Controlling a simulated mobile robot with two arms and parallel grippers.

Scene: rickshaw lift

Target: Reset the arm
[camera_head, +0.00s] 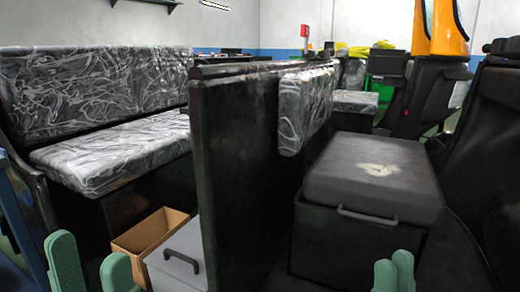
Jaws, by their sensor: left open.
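My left gripper (91,268) is at the bottom left, with its two green fingers apart and nothing visible between them. My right gripper (394,272) is at the bottom right. Its two green fingers are close together, and no held thing shows. Only the fingertips of both grippers are in view; the arms are out of frame. The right fingers are in front of the black box with the grey padded lid (380,175). The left fingers are in front of the black bench base, left of the cardboard box (148,228).
A dark upright panel (235,180) stands between the grippers. A grey-lidded box with a handle (180,262) is beside the cardboard box. A padded bench (110,160) is at the left, and a black seat (495,130) is at the right. Orange parts (450,28) are at the back right.

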